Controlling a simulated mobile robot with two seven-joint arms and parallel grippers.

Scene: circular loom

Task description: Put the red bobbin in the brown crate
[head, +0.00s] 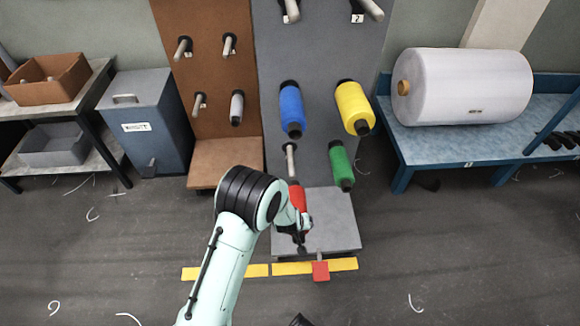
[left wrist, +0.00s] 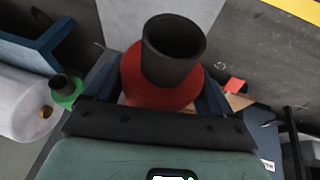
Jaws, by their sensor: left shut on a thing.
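The red bobbin (head: 298,198) is at the lower middle of the head view, partly hidden by my left gripper (head: 297,222). In the left wrist view the red bobbin (left wrist: 160,88) sits between the two fingers, its black hollow end towards the camera. My left gripper (left wrist: 158,100) is shut on it. A pale peg (head: 291,158) lines up with the bobbin's upper end; I cannot tell whether the bobbin is still on it. The brown crate (head: 48,92) stands on the top of the shelf at far left.
Blue (head: 291,108), yellow (head: 354,106) and green (head: 341,165) bobbins hang on the grey board nearby. A grey bin (head: 55,148) is below the brown crate. A blue-grey cabinet (head: 150,118) stands between shelf and brown board. A white roll (head: 470,88) lies at right.

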